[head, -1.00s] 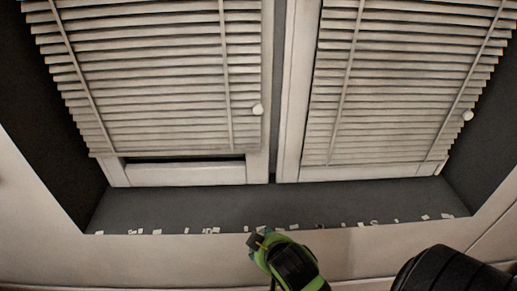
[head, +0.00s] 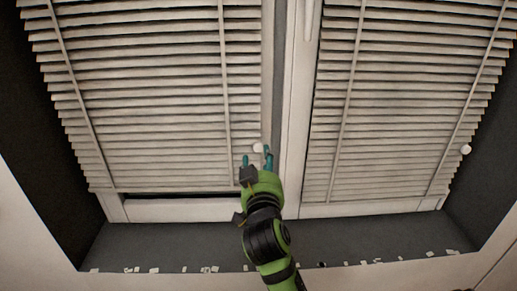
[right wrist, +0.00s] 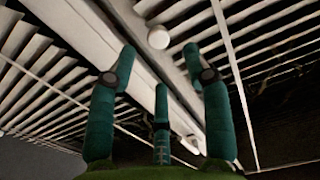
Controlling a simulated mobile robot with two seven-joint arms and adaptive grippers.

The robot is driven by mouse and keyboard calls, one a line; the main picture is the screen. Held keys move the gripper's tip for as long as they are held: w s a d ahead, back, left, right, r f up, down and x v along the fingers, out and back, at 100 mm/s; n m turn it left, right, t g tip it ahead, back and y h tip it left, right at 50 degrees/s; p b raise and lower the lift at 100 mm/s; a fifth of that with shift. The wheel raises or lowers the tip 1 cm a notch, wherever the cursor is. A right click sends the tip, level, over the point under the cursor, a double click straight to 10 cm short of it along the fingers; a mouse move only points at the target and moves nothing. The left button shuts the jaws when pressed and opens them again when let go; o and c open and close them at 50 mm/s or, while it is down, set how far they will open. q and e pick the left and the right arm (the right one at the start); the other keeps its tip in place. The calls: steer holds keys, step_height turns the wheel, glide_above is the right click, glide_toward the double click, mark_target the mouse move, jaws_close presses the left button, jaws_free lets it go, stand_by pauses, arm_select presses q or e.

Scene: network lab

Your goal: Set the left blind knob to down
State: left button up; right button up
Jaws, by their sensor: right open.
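The left blind (head: 150,90) hangs lowered over the left window, with a small gap above the bottom of the frame. Its white round knob (head: 258,148) is at the blind's lower right edge. My right gripper (head: 257,160) is open and just below the knob in the head view, with teal fingertips on either side of it. In the right wrist view the knob (right wrist: 158,37) shows ahead of the open fingers (right wrist: 160,70), between and beyond the tips; I see no contact. My left gripper is not in view.
The right blind (head: 400,100) has a similar white knob (head: 466,150) at its right edge. A pale window frame post (head: 295,120) stands between the blinds. The dark sill (head: 150,245) below has small pale scraps along its front edge.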

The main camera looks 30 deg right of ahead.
mark_target(259, 148)
steer(key=x, duration=0.6)
steer(key=shift+w+p, duration=0.1)
steer(key=shift+p, duration=0.2)
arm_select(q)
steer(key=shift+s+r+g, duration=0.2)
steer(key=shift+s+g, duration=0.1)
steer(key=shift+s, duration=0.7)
arm_select(e)
jaws_close()
